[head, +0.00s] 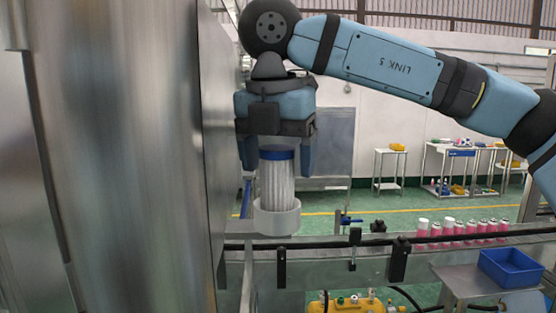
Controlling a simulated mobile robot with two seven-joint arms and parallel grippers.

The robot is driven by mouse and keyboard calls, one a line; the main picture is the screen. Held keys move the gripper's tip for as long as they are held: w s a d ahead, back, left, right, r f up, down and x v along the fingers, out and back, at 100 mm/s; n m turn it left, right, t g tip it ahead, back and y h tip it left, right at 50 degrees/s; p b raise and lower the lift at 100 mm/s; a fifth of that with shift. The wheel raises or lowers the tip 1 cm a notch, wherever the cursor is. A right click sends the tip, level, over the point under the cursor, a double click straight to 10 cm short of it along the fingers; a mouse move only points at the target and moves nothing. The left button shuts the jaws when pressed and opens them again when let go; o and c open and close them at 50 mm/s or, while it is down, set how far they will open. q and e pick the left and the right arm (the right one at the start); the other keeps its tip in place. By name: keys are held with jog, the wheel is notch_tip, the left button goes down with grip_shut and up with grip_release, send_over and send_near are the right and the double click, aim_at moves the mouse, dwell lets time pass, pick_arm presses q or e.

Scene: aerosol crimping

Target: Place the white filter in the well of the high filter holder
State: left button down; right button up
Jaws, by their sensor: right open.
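The white filter (276,183) is a pleated cylinder with a blue cap on top. It stands upright with its lower end inside the round pale cup of the high filter holder (277,222), at the left middle of the head view. My right gripper (276,165) points straight down above the filter. Its two blue fingers are open, one on each side of the capped top and apart from it. The bottom of the filter is hidden by the cup wall. My left gripper is not in view.
A large steel cabinet wall (120,150) stands close at the left of the holder. A conveyor with a rail (400,239) carries several pink cans (470,231). A blue bin (512,268) sits on a steel table at the lower right.

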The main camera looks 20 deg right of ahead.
jog(key=r, duration=0.3)
jog(key=s+r+b, duration=0.1)
jog(key=r, duration=0.2)
jog(key=a+r+b, duration=0.1)
jog(key=r, duration=0.3)
jog(key=shift+s+a, duration=0.1)
jog(key=shift+s, duration=0.05)
jog(key=shift+s+r, duration=0.1)
jog(key=shift+r, duration=0.6)
